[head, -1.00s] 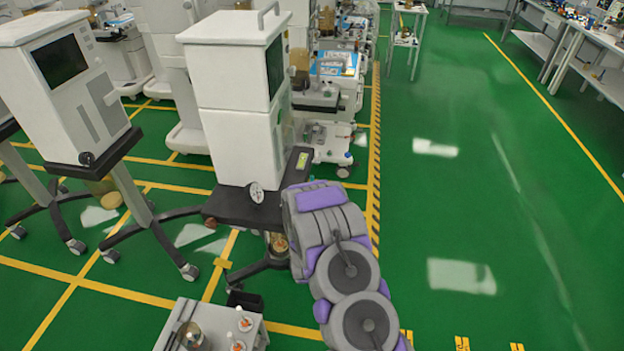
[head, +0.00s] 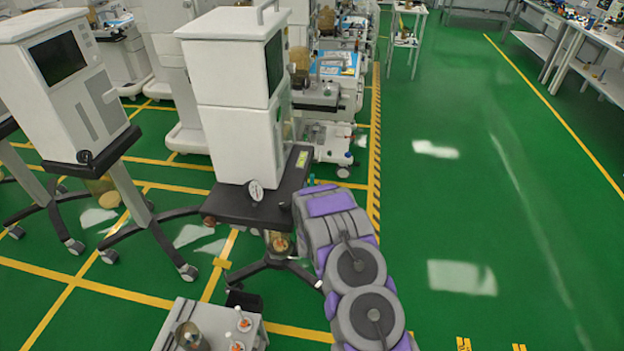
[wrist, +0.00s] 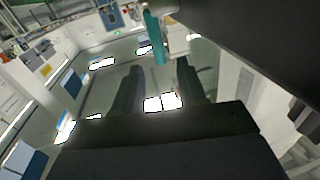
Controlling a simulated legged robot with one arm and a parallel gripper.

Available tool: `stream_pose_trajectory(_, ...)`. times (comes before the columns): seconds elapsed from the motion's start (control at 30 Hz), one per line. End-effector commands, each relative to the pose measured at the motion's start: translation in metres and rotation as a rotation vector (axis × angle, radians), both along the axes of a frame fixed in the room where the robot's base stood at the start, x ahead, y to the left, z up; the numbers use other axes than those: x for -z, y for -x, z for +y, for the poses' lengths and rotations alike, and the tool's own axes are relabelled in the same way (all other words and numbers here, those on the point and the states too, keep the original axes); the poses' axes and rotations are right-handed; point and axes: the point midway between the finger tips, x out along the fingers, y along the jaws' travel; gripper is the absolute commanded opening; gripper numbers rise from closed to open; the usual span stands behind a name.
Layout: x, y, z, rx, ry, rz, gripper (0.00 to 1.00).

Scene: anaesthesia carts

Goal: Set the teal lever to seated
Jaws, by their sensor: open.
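The teal lever (wrist: 154,38) shows in the wrist view at the top centre, as a narrow upright bar under a dark overhanging surface. My gripper (wrist: 160,68) is open, with its two dark fingers apart and nothing between them that I can make out. The lever's lower end lies close to the fingertips, in line with the gap; I cannot tell whether it touches either finger.
The white machine (head: 238,120) stands on that shelf, with a round gauge (head: 256,191) at its front edge. A similar cart (head: 70,95) stands to the left. A small grey trolley (head: 252,336) is low in front. The green floor to the right is clear.

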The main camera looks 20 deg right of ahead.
Motion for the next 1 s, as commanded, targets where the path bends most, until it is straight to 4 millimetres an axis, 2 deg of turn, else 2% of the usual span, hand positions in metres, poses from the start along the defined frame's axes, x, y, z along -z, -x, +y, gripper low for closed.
stream_pose_trajectory(0.2, 0.001, -0.029, -0.013, 0.002, 0.000, -0.001, 0.41)
stream_pose_trajectory(0.4, 0.000, -0.048, -0.022, 0.002, 0.000, -0.002, 0.41)
stream_pose_trajectory(0.63, 0.000, -0.058, -0.026, 0.001, 0.000, -0.001, 0.41)
stream_pose_trajectory(0.93, -0.001, -0.060, -0.026, 0.001, 0.000, 0.000, 0.41)
stream_pose_trajectory(1.0, -0.001, -0.059, -0.026, 0.001, 0.000, 0.000, 0.34)
